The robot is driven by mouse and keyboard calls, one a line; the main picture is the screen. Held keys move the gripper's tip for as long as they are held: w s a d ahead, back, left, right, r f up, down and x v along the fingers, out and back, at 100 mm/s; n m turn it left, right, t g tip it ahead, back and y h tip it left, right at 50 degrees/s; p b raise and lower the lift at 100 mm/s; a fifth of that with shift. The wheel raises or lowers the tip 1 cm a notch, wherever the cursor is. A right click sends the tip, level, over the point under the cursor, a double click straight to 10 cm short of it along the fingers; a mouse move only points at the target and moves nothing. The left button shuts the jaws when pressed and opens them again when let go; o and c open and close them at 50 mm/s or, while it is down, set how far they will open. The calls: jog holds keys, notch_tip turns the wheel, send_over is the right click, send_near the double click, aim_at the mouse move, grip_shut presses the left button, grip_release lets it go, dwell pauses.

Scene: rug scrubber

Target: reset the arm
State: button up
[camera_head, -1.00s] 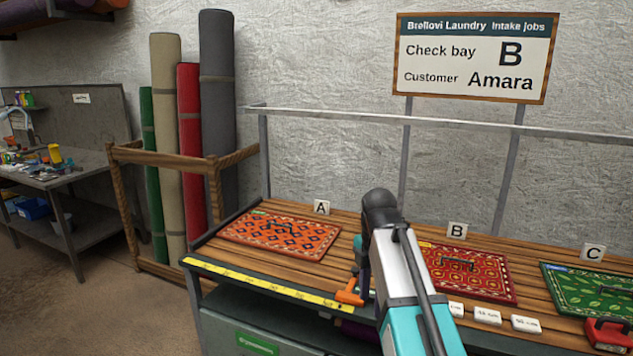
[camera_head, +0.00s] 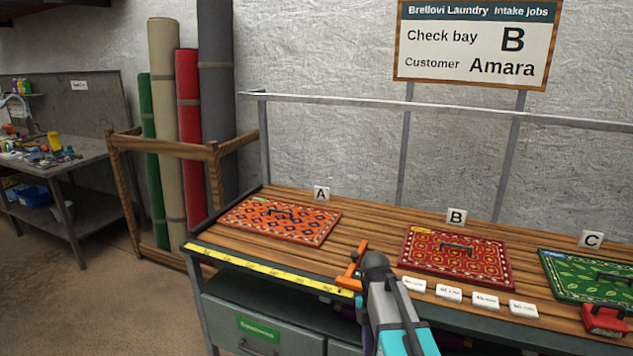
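My arm rises from the bottom of the view, right of centre, in teal, white and dark grey. Its dark rounded joint hides part of the bench edge. My gripper (camera_head: 354,266) is just left of that joint, above the front of the bench. Its two orange fingers look spread apart, one toward the back and one toward the front edge, with nothing seen between them. Its body is largely hidden behind the arm. The red patterned rug sample (camera_head: 452,272) at bay B lies right of the gripper.
The slatted bench (camera_head: 372,228) also holds an orange rug sample (camera_head: 290,231) at A, a green one (camera_head: 575,272) at C, several white tags (camera_head: 449,291) and a red tool (camera_head: 604,320). A yellow tape (camera_head: 265,267) lines its front. Rolled rugs (camera_head: 165,140) stand left.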

jog(key=s+d+f+m+g, duration=0.1)
jog(key=s+f+m, duration=1)
jog(key=s+f, duration=0.3)
jog(key=s+d+f+m, duration=0.1)
jog(key=s+f+m, duration=1)
jog(key=f, duration=1)
jog(key=s, duration=0.4)
jog(key=shift+s+f+g, duration=0.2)
jog(key=shift+g, duration=0.2)
dwell(0.6)
